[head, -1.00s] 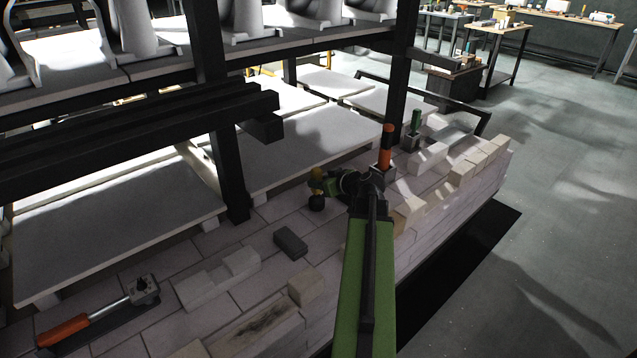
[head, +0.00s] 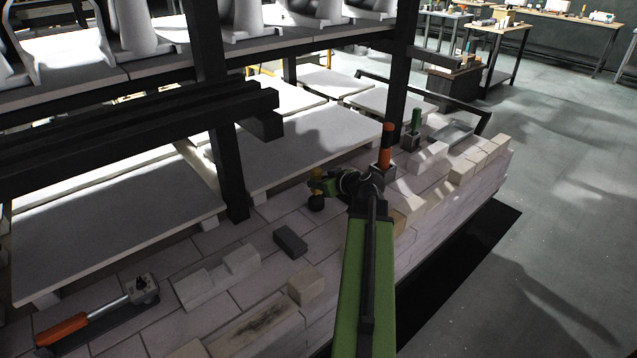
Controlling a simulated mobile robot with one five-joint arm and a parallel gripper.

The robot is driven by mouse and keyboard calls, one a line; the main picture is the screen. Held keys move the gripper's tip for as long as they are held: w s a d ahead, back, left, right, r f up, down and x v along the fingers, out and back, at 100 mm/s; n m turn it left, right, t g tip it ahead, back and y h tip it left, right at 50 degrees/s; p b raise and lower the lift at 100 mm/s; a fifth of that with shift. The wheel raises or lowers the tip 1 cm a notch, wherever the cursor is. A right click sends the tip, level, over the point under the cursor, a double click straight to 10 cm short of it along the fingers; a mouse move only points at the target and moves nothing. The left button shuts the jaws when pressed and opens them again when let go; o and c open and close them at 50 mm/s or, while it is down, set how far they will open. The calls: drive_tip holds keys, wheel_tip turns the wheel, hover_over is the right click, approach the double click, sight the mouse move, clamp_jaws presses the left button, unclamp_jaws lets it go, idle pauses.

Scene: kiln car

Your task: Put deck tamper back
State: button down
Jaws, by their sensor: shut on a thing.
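My gripper (head: 324,188) is at the end of my green arm, above the pale brick deck and left of the arm's dark joint. It is shut on a small dark and yellow thing, which seems to be the deck tamper (head: 316,203). Its dark rounded lower end shows below the gripper; the rest is mostly hidden by the fingers. I cannot tell whether its lower end touches the deck.
An upright orange-handled tool (head: 386,143) stands just beyond my arm, and a green-handled one (head: 415,120) behind it. A dark block (head: 290,242) and pale bricks (head: 305,284) lie nearer. An orange-handled tool (head: 62,330) lies lower left. A black post (head: 229,170) rises left of my gripper.

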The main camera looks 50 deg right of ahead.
sight(319, 171)
drive_tip(key=shift+f+b, duration=0.35)
idle(0.4)
drive_tip(key=c, duration=1.1)
unclamp_jaws()
drive_tip(key=shift+o, duration=0.2)
drive_tip(key=o, duration=1.1)
drive_tip(key=shift+c, duration=0.2)
drive_tip(key=shift+r+p, duration=2.55)
